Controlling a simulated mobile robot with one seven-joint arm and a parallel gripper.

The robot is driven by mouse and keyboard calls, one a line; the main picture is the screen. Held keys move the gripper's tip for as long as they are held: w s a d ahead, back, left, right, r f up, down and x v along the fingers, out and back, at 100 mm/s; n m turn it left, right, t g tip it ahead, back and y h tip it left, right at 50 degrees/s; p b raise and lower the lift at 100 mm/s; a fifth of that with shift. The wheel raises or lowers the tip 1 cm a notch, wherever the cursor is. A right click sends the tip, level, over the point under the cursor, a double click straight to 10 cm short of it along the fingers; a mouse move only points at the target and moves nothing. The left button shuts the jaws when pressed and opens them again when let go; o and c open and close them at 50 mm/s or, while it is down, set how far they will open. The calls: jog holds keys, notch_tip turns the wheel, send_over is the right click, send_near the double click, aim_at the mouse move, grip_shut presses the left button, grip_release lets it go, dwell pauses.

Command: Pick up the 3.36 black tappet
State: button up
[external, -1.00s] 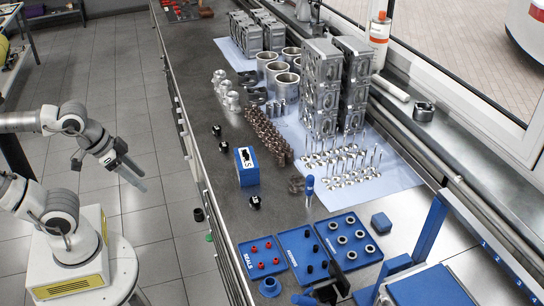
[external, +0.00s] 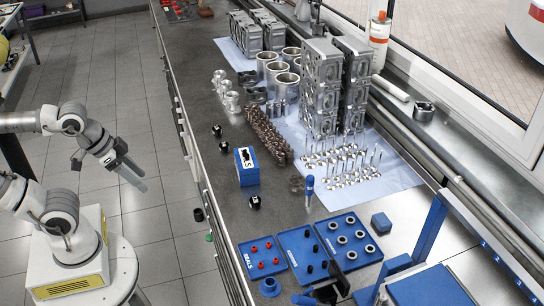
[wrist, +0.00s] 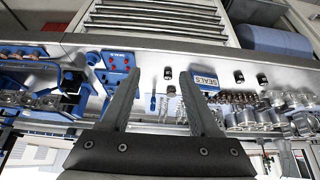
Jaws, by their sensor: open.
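Several small black cylinders that look like tappets stand on the grey bench. Two are left of the blue box, a far tappet (external: 217,131) and a nearer tappet (external: 224,147). A third tappet (external: 255,202) stands alone in front of the box. The wrist view shows the lone tappet (wrist: 168,73) and the pair, one tappet (wrist: 239,77) beside another (wrist: 262,79). Their size markings are too small to read, so I cannot tell which is 3.36. My gripper (external: 140,186) is open and empty over the floor, left of the bench and apart from all tappets.
A blue box (external: 247,167) stands between the lone tappet and the pair. A blue seals tray (external: 249,261) and other blue trays lie at the near end. Copper-coloured parts (external: 268,136) and engine blocks (external: 322,85) fill the bench's middle and back. Bare bench surrounds the lone tappet.

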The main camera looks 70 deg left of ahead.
dwell(0.3)
jog(key=o, duration=0.3)
